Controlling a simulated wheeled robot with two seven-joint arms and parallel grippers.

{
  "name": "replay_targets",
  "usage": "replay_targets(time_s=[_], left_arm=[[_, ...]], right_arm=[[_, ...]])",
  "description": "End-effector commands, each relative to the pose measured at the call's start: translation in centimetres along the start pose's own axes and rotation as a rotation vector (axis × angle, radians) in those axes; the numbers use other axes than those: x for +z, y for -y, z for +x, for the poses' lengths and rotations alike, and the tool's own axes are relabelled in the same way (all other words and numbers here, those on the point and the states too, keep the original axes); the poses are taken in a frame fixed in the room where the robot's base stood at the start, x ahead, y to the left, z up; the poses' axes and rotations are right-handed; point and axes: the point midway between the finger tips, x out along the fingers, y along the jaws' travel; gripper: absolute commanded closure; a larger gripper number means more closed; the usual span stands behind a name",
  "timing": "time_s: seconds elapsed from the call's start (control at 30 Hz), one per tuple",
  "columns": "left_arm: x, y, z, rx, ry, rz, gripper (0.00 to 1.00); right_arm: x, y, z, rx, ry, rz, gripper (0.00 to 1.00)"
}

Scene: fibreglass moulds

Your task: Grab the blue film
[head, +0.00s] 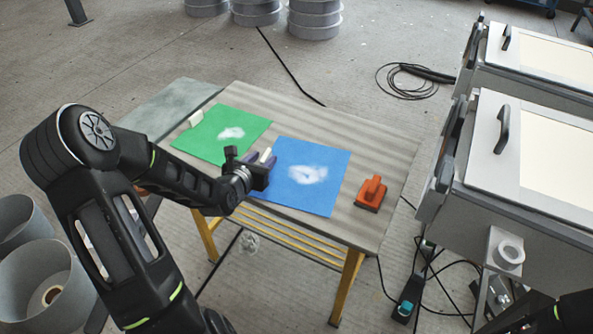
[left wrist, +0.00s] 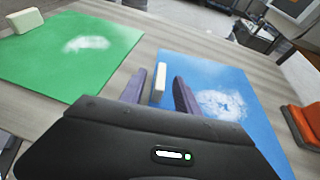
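The blue film (head: 320,195) lies flat on the table, right of the green sheet, with a whitish patch near its middle. It also shows in the left wrist view (left wrist: 205,75). My left gripper (head: 261,159) is at the film's left edge, with its purple fingers (left wrist: 160,78) apart. A small pale block (left wrist: 160,83) shows between the fingers in the left wrist view, with gaps on both sides. Whether the fingers touch the film cannot be told. My right arm shows only partly at the bottom right of the head view; its gripper is not visible.
The green sheet (head: 216,143) lies to the left, with another pale block (head: 195,118) at its edge. An orange-handled tool (head: 371,193) sits right of the film on the table (head: 352,225). Grey-white mould boxes (head: 475,190) stand at the right.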

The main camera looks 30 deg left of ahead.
Motion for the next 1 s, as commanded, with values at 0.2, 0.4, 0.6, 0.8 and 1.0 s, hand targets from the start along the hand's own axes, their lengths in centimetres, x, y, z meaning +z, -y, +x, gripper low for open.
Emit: replay_targets(time_s=[0.2,0.4,0.6,0.8,1.0], left_arm=[[-0.1,0.1,2.7,-0.001,0.0,0.0,0.62],[-0.1,0.0,2.8,0.0,-0.001,0.0,0.62],[-0.1,0.0,2.8,0.0,-0.001,0.0,0.62],[-0.1,0.0,2.8,0.0,-0.001,0.0,0.62],[0.0,0.0,2.8,0.0,-0.001,0.0,0.77]], right_arm=[[0.0,-0.1,0.3,0.0,0.0,0.0,0.64],[0.0,-0.1,0.3,0.0,0.0,0.0,0.64],[0.0,-0.1,0.3,0.0,0.0,0.0,0.64],[0.0,-0.1,0.3,0.0,0.0,0.0,0.64],[0.0,-0.1,0.3,0.0,0.0,0.0,0.64]])
